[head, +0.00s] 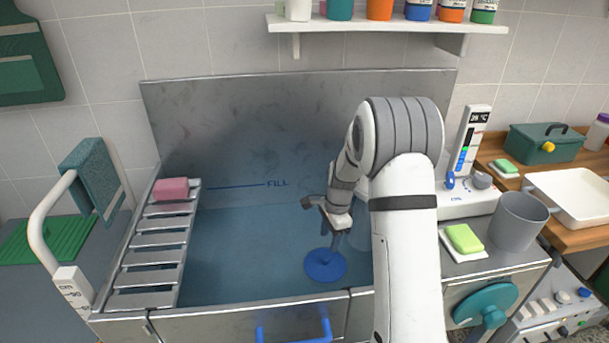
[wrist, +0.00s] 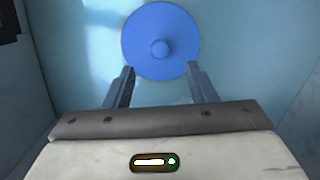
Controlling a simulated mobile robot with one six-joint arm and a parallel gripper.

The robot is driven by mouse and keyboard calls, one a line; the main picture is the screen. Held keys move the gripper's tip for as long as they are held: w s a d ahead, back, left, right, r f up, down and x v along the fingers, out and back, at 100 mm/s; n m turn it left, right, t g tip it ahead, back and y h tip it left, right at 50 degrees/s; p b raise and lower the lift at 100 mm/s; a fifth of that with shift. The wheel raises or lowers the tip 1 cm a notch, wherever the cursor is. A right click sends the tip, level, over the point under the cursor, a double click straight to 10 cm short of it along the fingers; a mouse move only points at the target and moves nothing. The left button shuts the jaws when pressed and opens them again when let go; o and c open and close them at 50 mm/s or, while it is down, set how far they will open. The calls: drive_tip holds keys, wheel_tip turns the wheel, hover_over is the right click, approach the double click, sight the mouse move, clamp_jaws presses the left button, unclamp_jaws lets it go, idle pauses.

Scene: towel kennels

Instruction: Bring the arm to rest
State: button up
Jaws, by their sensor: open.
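My gripper (head: 337,228) hangs from my arm over the right part of a metal basin (head: 235,255) of blue water. In the wrist view my gripper (wrist: 160,85) shows two fingers spread apart with nothing between them. A round blue disc with a central knob (head: 325,265) lies in the basin just below the gripper. It also shows in the wrist view (wrist: 160,22), just beyond the fingertips. My arm hides part of the basin's right side.
A slatted rack (head: 152,250) with a pink block (head: 171,188) lines the basin's left side. A white grab rail (head: 45,225) stands further left. At right are a grey cup (head: 517,222), a green sponge (head: 464,238) and a thermometer panel (head: 468,145). A shelf (head: 385,24) with containers hangs above.

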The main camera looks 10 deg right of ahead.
drive_tip(key=s+a+r+n+t+p, duration=0.1)
drive_tip(key=s+r+n, duration=0.3)
drive_tip(key=s+r, duration=0.3)
drive_tip(key=s+r+n+p, duration=0.1)
drive_tip(key=s+r+n, duration=0.3)
drive_tip(key=r, duration=0.6)
drive_tip(key=s+r+n, duration=0.2)
drive_tip(key=s, duration=0.4)
drive_tip(key=s+r+n+t+h+p, duration=0.1)
drive_tip(key=s+r+n, duration=0.1)
drive_tip(key=s, duration=0.3)
drive_tip(key=s+r+n+p, duration=0.1)
drive_tip(key=s+r+n, duration=0.1)
drive_tip(key=s, duration=0.4)
drive_tip(key=shift+s+a+r+n+t, duration=0.35)
drive_tip(key=shift+a+n+t, duration=0.05)
drive_tip(key=shift+n, duration=0.5)
